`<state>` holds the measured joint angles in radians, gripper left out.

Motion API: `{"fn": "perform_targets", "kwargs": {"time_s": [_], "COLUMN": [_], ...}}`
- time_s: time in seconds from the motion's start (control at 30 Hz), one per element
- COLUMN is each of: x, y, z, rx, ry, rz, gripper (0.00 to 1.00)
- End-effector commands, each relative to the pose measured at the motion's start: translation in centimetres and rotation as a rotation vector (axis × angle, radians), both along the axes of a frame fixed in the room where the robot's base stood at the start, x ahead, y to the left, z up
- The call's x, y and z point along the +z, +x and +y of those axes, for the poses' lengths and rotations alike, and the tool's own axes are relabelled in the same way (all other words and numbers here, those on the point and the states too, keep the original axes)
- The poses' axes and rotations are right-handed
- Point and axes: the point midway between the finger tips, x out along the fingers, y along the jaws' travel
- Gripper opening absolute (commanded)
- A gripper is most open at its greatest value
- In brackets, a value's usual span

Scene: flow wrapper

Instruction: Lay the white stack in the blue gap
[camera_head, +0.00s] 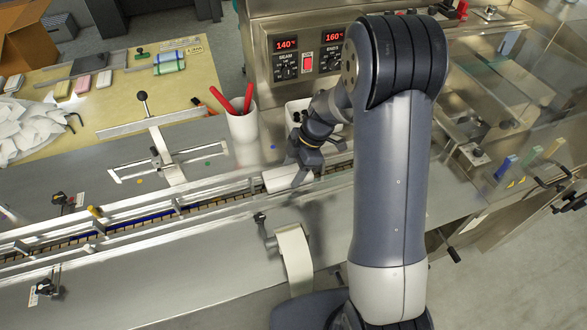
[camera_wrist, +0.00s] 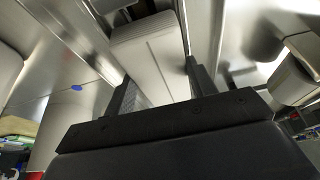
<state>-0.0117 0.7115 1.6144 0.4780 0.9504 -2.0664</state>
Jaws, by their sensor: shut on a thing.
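A white stack (camera_head: 276,180) is at the conveyor channel, by the front of the machine. In the wrist view the white stack (camera_wrist: 150,62) lies between the two dark fingers. My gripper (camera_head: 297,176) is shut on it; the fingers also show in the wrist view (camera_wrist: 160,82). The gripper hides part of the stack in the head view, and I cannot tell whether the stack touches the channel floor. A blue stretch (camera_head: 150,217) shows inside the channel to the left of my gripper, between the rails.
A white strip (camera_head: 295,255) hangs in front. A tan board (camera_head: 110,100) with coloured blocks and white scraps lies at the back left.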

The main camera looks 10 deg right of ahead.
Motion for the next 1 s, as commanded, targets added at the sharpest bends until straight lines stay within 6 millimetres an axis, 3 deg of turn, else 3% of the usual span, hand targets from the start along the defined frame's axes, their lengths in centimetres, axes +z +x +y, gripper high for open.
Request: {"fn": "perform_targets", "kwargs": {"time_s": [0.4, 0.43, 0.7, 1.0], "x": [-0.25, -0.24, -0.26, -0.04], "y": [0.01, 0.01, 0.0, 0.05], "z": [0.0, 0.0, 0.0, -0.09], "rx": [0.0, 0.0, 0.0, 0.0], "ry": [0.0, 0.0, 0.0, 0.0], "rz": [0.0, 0.0, 0.0, -0.001], "gripper": [0.32, 0.55, 0.77, 0.79]}}
